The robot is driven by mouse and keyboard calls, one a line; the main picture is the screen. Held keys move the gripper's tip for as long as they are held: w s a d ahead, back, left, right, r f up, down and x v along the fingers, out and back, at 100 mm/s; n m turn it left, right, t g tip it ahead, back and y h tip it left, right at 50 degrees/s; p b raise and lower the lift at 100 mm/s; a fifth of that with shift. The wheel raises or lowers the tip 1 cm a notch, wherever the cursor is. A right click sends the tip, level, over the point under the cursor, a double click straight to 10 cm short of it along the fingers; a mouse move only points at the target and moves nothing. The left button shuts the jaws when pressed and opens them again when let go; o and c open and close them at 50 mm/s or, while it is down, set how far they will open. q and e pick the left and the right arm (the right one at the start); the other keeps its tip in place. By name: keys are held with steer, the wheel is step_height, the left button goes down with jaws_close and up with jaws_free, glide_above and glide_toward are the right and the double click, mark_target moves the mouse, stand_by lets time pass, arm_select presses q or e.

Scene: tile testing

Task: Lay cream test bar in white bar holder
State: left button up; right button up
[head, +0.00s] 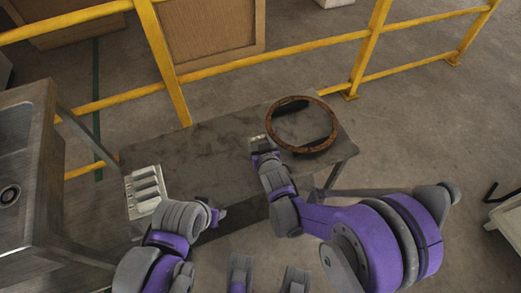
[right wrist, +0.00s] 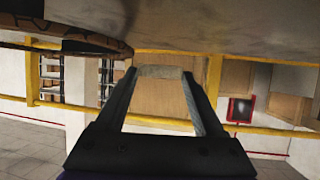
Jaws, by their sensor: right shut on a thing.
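The cream test bar (right wrist: 161,72) spans the gap between the fingertips of my right gripper (right wrist: 160,76) in the right wrist view. In the head view the right gripper (head: 261,146) is over the grey table, just left of the brown ring, and a small pale end of the bar shows there. Whether the bar touches the table is unclear. The white bar holder (head: 131,200) lies at the table's left end, with several raised pale ridges. My left gripper (head: 219,214) is by the table's front edge, right of the holder; its fingers are too small to read.
A rusty brown ring (head: 332,137) lies on the right part of the grey table (head: 205,150). The tabletop between holder and right gripper is clear. A metal sink unit (head: 45,130) stands left. A yellow railing (head: 290,60) runs behind.

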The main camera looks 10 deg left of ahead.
step_height(320, 180, down, 6)
steer(key=shift+r+b, duration=0.15)
steer(key=shift+b, duration=0.55)
steer(key=o, duration=1.3)
